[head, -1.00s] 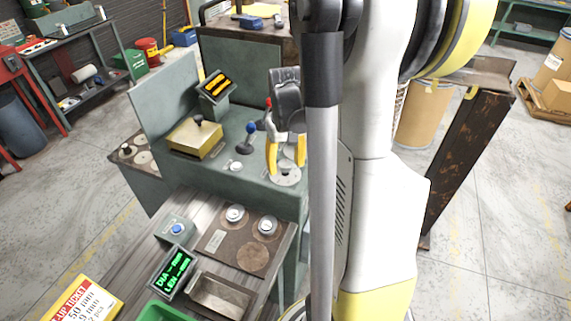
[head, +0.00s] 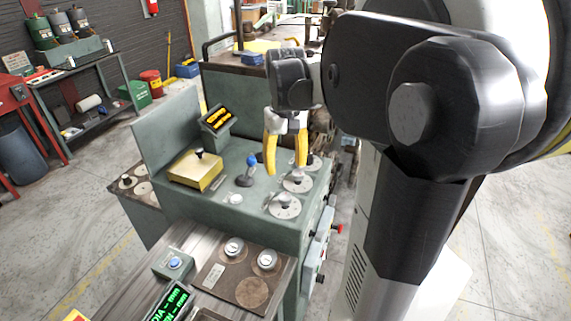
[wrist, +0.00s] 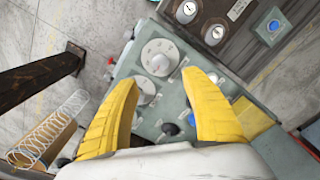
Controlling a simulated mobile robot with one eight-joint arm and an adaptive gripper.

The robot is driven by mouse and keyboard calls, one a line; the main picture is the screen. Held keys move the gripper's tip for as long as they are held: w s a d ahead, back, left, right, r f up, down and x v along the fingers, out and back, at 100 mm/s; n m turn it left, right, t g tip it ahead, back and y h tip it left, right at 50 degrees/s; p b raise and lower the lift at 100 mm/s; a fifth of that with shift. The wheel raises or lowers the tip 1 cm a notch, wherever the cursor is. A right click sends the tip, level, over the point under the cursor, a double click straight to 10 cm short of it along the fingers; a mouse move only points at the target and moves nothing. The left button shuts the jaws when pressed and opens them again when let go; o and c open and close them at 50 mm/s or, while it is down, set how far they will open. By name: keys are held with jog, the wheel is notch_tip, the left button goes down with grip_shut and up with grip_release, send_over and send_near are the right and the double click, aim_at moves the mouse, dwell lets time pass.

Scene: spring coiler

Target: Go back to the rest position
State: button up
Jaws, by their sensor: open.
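My gripper (head: 285,165) has two yellow fingers that stand apart with nothing between them. In the head view it hangs above the right side of the green machine top (head: 228,208), over its round dials (head: 284,206). In the wrist view my gripper (wrist: 163,110) is open, and the dials (wrist: 160,57) show beyond and between the fingertips. I cannot tell the exact height above the dials. My dark arm link covers much of the right side of the head view.
A blue-knobbed lever (head: 250,162), a yellow block (head: 194,170) and a small display (head: 217,118) stand on the machine. A bench with a blue button box (head: 173,264) is in front. A wire coil (wrist: 48,128) shows at the wrist view's left.

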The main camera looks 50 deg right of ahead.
dwell(0.4)
jog(key=s+a+f+n+t+b, duration=0.1)
jog(key=a+f+t+b, duration=0.1)
jog(key=a, duration=0.6)
jog(key=s+a+f+n+t+b, duration=0.2)
jog(key=a, duration=0.7)
jog(key=s+a+f+n+t+b, duration=0.1)
jog(key=s+a+f+t+b, duration=0.1)
jog(key=a, duration=0.6)
jog(key=shift+a+n+t, duration=0.2)
jog(key=shift+n+t, duration=0.1)
jog(key=shift+t, duration=0.3)
